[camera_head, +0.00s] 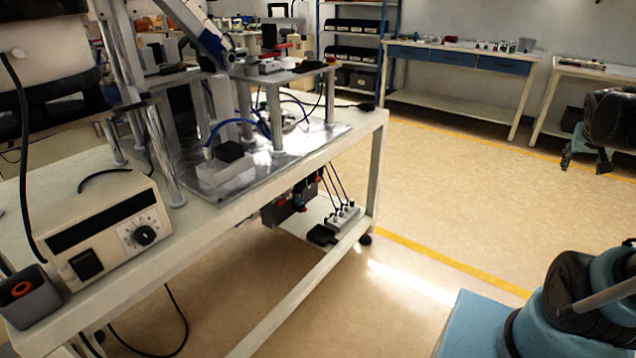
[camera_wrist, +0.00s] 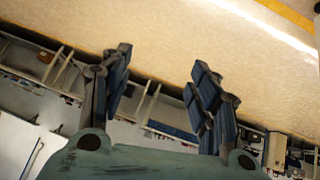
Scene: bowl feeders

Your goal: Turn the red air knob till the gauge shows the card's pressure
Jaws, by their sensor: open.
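My gripper (camera_wrist: 160,62) shows in the wrist view with two blue-padded fingers spread apart and nothing between them. It is not visible in the head view. I cannot clearly make out the red air knob, the gauge or the card in either view. Under the bench in the head view hangs a dark unit (camera_head: 283,207) with small red and blue parts, too small to tell apart. A dark grey box (camera_head: 35,309) with a red-orange ring sits at the bench's near left corner.
The white workbench (camera_head: 222,216) carries a controller box (camera_head: 105,225) with a black dial, and a metal plate with fixtures. A lower shelf holds a white block with cables (camera_head: 343,217). Open tan floor (camera_head: 440,190) lies right of the bench. Side tables (camera_head: 460,98) stand behind.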

